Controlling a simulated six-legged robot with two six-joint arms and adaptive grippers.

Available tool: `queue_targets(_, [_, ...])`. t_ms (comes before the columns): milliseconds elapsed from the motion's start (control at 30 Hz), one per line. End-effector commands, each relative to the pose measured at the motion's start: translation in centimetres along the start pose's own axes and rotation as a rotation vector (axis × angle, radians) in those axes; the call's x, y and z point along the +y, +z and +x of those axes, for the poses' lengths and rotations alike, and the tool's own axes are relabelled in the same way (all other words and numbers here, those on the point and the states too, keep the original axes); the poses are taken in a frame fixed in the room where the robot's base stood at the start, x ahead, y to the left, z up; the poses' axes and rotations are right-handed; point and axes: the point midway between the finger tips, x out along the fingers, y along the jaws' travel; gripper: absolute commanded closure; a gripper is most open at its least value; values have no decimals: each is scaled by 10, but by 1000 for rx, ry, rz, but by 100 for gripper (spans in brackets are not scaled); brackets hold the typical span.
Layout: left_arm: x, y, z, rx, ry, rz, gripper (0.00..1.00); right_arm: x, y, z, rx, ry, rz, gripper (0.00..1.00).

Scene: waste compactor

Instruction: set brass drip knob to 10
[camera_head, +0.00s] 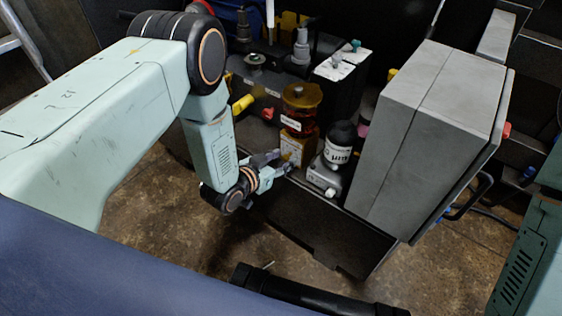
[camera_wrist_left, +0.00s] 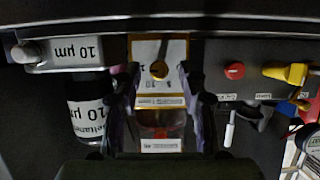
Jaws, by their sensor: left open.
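In the head view the brass block (camera_head: 296,146) that carries the dial sits under an amber reservoir (camera_head: 301,105). My left gripper (camera_head: 279,163) is in front of this block. In the left wrist view its two fingers (camera_wrist_left: 160,84) are open, one on each side of the knob, with a gap visible. Contact cannot be told. My right gripper is out of view.
A black-and-white filter (camera_head: 338,148) marked 10 µm stands right of the block, and a large grey cabinet (camera_head: 430,125) beyond it. A red knob (camera_wrist_left: 234,71) and a yellow valve handle (camera_wrist_left: 286,72) are on the other side. Floor shows in front.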

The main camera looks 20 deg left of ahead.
Motion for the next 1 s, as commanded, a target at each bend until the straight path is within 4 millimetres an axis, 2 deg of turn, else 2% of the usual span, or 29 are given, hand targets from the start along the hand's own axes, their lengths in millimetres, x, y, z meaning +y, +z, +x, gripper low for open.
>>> queue_targets(167, [1, -1, 0, 0, 0, 0, 60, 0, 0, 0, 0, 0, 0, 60])
queue_targets(633, [1, 0, 0, 0, 0, 0, 100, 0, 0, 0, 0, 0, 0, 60])
queue_targets(1000, [0, 0, 0, 0, 8, -19, 100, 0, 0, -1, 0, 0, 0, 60])
